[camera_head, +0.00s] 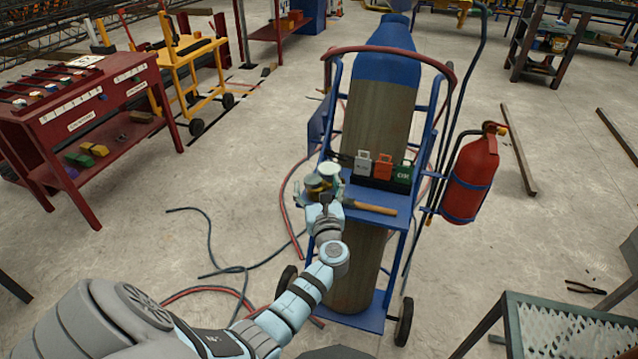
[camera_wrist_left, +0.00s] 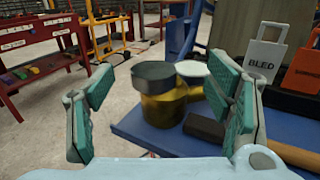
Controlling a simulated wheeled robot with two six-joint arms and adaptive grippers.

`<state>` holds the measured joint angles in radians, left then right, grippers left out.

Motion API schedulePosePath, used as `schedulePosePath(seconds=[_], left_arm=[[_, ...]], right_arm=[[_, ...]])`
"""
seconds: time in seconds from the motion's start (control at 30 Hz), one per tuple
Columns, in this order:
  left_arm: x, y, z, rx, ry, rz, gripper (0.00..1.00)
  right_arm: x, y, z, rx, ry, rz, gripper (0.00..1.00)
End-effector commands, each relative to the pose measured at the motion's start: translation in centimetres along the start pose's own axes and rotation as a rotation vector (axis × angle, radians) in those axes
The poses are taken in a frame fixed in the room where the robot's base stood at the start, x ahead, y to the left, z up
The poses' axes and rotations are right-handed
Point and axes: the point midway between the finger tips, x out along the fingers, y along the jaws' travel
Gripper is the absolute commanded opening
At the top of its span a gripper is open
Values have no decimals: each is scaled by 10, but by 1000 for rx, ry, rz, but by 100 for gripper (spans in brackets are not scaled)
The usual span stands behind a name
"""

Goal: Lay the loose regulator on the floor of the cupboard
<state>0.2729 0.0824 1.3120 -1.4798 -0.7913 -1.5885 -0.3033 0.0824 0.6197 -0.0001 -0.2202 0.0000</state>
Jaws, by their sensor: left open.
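The loose regulator (camera_head: 319,183), a brass body with round gauges, rests at the left side of the blue shelf of a gas-cylinder cart. In the left wrist view the regulator (camera_wrist_left: 163,104) shows a dark round cap, with a pale gauge face behind it. My left gripper (camera_head: 325,203) reaches the shelf from the front. Its teal-padded fingers (camera_wrist_left: 162,88) are spread wide, with the regulator in line between them but apart from both pads. My right gripper is out of view. I cannot make out a cupboard in either view.
The cart (camera_head: 366,310) carries a tall blue-topped cylinder (camera_head: 380,110). Coloured tags (camera_head: 383,167) stand behind a hammer (camera_head: 370,208) on its shelf. A fire extinguisher (camera_head: 470,178) hangs at right. Hoses (camera_head: 225,268) lie on the floor. A red workbench (camera_head: 85,125) stands left.

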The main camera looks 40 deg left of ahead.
Motion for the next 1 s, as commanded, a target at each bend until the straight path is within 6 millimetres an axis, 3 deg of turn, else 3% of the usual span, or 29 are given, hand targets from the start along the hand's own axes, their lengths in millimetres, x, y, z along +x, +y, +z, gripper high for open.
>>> schedulePosePath(seconds=[0.27,0.7,1.0], left_arm=[[8,-2,-3,1,2,-9,71],[7,-1,-4,1,3,-9,1],[8,0,-2,1,1,-6,0]], right_arm=[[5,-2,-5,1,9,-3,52],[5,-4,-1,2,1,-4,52],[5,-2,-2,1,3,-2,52]])
